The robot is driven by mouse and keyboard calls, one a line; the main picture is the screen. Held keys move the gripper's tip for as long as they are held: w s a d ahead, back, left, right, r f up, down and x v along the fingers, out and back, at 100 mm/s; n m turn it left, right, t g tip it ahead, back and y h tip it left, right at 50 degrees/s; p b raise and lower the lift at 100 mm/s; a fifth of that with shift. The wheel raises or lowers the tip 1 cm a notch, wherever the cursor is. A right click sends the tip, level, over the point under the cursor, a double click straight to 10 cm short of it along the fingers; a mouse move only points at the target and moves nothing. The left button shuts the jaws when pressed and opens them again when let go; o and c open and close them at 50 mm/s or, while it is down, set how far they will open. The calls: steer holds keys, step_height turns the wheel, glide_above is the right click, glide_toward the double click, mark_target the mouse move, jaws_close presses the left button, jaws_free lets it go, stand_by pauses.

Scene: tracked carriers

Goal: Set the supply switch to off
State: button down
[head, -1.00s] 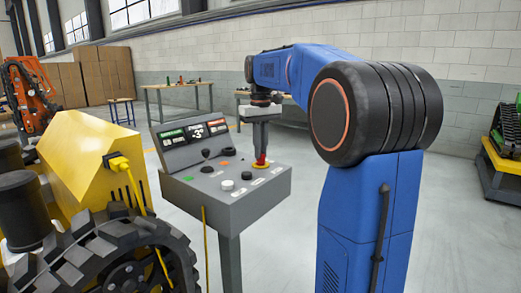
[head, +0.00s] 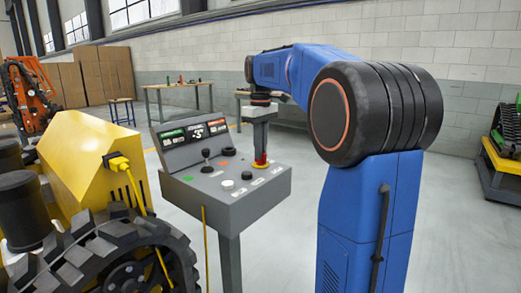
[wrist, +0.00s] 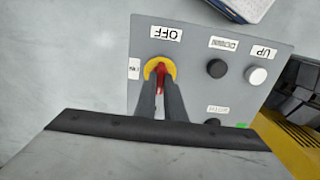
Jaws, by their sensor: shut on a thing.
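The supply switch is a red handle (wrist: 161,70) on a round yellow plate (wrist: 174,68), on the grey control panel (head: 220,205). In the head view the yellow plate (head: 259,169) is at the panel's right side. My gripper (wrist: 160,88) comes down from above and is shut on the red handle. In the wrist view the handle lies roughly in line with the OFF label (wrist: 166,33). A smaller label (wrist: 134,68) is left of the plate. The fingers hide part of the handle, so its exact angle is hard to tell.
A black button (wrist: 216,68) and a white button (wrist: 256,75) sit beside the switch. A black lever (head: 206,157) stands on the panel. A yellow tracked machine (head: 80,160) is close on the left.

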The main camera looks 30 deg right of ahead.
steer(key=c, duration=1.8)
jaws_free()
steer(key=shift+c, duration=0.2)
steer(key=shift+r, duration=0.15)
step_height(320, 180, up, 17)
steer(key=shift+r, duration=0.1)
steer(key=s+a+f+m+t, duration=0.1)
steer(key=s+a+f, duration=0.4)
steer(key=s+f, duration=0.25)
steer(key=s+a+f+m+t, duration=0.1)
steer(key=s+a+f+t, duration=0.1)
steer(key=s+a+f, duration=0.5)
steer(key=s+a+f+m+t, duration=0.1)
steer(key=s+a+f, duration=0.1)
steer(key=s+f, duration=0.6)
steer(key=s+a+f+m, duration=0.1)
steer(key=s+f, duration=0.6)
steer(key=f, duration=0.8)
steer(key=shift+s+a+t, duration=0.35)
steer(key=shift+t, duration=0.05)
